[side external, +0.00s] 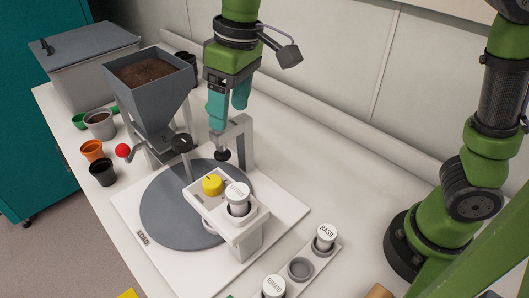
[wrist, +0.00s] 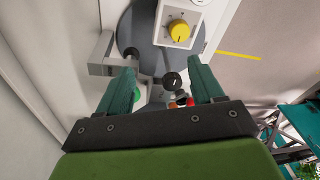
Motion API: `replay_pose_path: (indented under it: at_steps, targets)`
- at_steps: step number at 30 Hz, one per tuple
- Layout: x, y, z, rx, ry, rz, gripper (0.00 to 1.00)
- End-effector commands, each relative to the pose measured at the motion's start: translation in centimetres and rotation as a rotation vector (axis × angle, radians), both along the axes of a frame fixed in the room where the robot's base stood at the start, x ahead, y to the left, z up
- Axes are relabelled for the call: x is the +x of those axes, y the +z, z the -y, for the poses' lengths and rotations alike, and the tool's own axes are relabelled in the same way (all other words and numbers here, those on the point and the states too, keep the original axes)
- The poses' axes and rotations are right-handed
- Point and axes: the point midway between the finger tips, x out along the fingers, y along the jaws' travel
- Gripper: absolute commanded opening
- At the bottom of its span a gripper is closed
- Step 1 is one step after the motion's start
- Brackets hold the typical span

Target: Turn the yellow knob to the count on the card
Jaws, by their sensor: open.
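The yellow knob (side external: 212,185) sits on top of a white dispenser head above a grey turntable. In the wrist view the knob (wrist: 179,29) shows a dark pointer mark toward the bottom of the picture, on a white dial plate with small marks too small to read. My gripper (side external: 227,112) points down, behind and above the knob, clear of it. Its two teal fingers are apart with nothing between them, as the wrist view of my gripper (wrist: 162,68) also shows. I cannot make out a card with a count in either view.
A white-lidded container (side external: 237,193) stands beside the knob. The grey turntable (side external: 165,215) lies beneath. A soil hopper (side external: 150,100) and grey bracket (side external: 245,140) stand near my gripper. Containers labelled BASIL (side external: 326,238) and TOMATO (side external: 273,288) stand in front. Pots line the left edge.

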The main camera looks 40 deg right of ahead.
Motion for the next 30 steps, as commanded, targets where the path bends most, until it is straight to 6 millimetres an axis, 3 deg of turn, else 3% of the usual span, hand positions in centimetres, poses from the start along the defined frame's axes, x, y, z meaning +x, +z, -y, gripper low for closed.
replay_pose_path:
  at_steps: [1,3,6,10,14,20,30]
  targets:
    - [0.7,0.0,-1.9,-0.028,0.056,-0.024,0.67]
    - [1.2,0.4,-3.6,-0.058,0.113,-0.051,0.67]
    - [1.7,1.5,-4.9,-0.083,0.166,-0.075,0.67]
    - [1.4,3.6,-4.7,-0.085,0.197,-0.089,0.67]
    - [0.8,3.1,-4.6,-0.088,0.219,-0.117,0.67]
    - [0.6,0.3,-4.7,-0.088,0.221,-0.119,0.67]
    - [0.3,-7.2,-5.1,-0.089,0.220,-0.120,0.67]
